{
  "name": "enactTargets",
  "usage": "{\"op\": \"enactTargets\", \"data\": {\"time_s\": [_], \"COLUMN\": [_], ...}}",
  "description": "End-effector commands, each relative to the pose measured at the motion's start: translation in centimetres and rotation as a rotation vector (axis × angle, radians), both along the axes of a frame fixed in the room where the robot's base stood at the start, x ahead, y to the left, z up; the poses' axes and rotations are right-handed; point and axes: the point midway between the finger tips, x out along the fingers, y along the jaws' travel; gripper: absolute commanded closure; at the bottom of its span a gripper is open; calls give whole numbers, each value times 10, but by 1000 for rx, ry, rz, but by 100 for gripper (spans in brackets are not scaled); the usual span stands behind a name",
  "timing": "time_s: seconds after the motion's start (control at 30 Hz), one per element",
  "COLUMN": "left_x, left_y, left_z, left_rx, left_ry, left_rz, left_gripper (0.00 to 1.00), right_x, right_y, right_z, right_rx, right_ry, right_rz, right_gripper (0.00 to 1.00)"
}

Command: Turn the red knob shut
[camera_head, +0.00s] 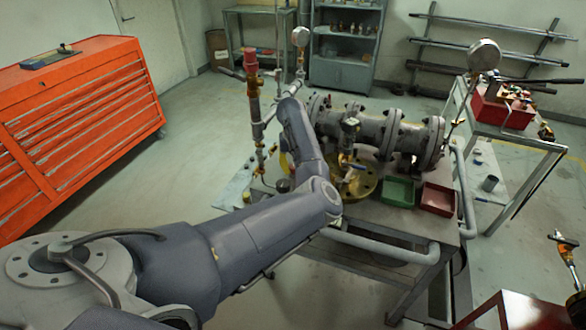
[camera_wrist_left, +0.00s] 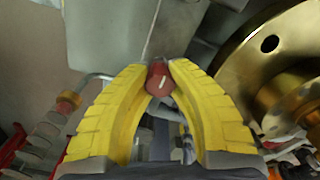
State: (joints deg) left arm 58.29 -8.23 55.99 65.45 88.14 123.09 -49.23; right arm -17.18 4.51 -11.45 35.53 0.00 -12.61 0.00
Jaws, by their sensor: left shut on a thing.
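The red knob (camera_wrist_left: 158,82) shows in the left wrist view, small and rounded with a pale mark on its face. My left gripper (camera_wrist_left: 157,70) has its two yellow fingers closed around it, one tip on each side. In the head view my left arm reaches to the pipework on the bench, and the arm hides the knob and most of the gripper.
A gold flange (camera_head: 362,186) lies close beside the gripper, and it fills the right of the left wrist view. A grey flanged pipe (camera_head: 375,130) stands behind. A green tray (camera_head: 398,192) and a dark red tray (camera_head: 438,199) sit at the bench's right. A red-topped pipe (camera_head: 251,75) rises left.

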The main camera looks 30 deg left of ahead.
Motion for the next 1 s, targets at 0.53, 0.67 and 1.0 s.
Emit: {"op": "enactTargets", "data": {"time_s": [0.53,0.67,1.0], "left_x": [0,0,1], "left_y": [-1,0,0], "left_z": [-1,0,39], "left_rx": [0,0,0], "left_ry": [2,1,-2], "left_rz": [1,1,3], "left_gripper": [48,48,48], "right_x": [0,0,0], "right_y": [0,-4,-2], "right_z": [0,0,0], "right_rx": [0,-4,-2], "right_ry": [0,0,0], "right_rz": [0,1,1], "right_gripper": [40,40,40]}}
